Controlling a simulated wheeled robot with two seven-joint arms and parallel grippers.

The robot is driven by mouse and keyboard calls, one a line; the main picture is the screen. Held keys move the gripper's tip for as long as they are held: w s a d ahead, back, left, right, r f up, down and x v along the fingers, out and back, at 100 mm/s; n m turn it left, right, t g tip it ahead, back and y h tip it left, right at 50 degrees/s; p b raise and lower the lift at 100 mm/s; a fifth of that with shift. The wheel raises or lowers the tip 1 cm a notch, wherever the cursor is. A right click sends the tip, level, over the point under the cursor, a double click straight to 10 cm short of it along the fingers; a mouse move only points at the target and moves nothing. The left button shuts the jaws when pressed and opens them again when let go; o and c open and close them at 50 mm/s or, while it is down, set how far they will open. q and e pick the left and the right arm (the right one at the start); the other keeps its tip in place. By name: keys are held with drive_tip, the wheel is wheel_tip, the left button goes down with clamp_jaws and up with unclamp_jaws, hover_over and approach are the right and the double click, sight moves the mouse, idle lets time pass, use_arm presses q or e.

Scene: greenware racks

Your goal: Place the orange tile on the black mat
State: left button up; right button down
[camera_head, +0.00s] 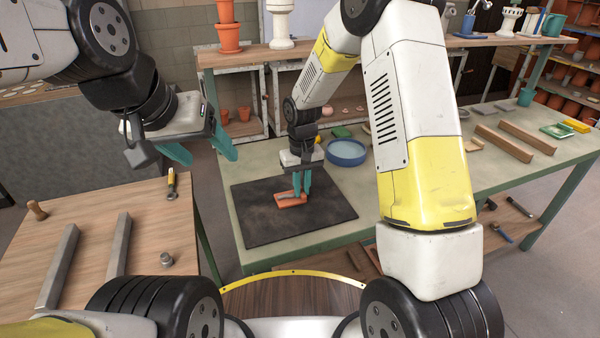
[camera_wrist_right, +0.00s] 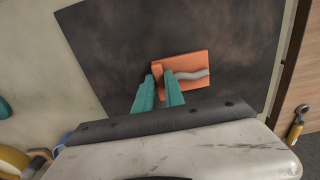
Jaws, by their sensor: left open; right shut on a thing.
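The orange tile (camera_head: 290,199) is at the black mat (camera_head: 262,226), near its middle, in the head view. In the right wrist view the tile (camera_wrist_right: 196,70) shows a grey wavy strip on its face, and the dark mat (camera_wrist_right: 130,40) lies behind it. My right gripper (camera_head: 301,190) is shut on the tile's edge; its teal fingers (camera_wrist_right: 162,80) meet it in the wrist view. I cannot tell whether the tile touches the mat or is just above it. My left gripper (camera_head: 208,158) is open and empty, in the air to the left of the mat.
A blue round basin (camera_head: 347,152) stands behind the mat. Wooden bars (camera_head: 503,142) and a green tray (camera_head: 557,131) lie at the right of the green table. A wooden table (camera_head: 150,212) at left holds two metal bars and a yellow-handled tool (camera_head: 172,181).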

sight(302, 191)
drive_tip(key=c, duration=1.4)
unclamp_jaws()
drive_tip(key=shift+f, duration=0.1)
wheel_tip(302, 191, up, 12)
drive_tip(key=s+d+r+m+t+y, duration=0.25)
drive_tip(key=s+d+r, duration=0.55)
drive_tip(key=s+r, duration=0.4)
drive_tip(key=s+d+r+t, duration=0.3)
drive_tip(key=s, duration=0.7)
drive_tip(key=shift+s+d+r+t, duration=0.15)
drive_tip(key=shift+s+r+t, duration=0.05)
drive_tip(key=shift+s+t, duration=0.2)
drive_tip(key=shift+m, duration=0.25)
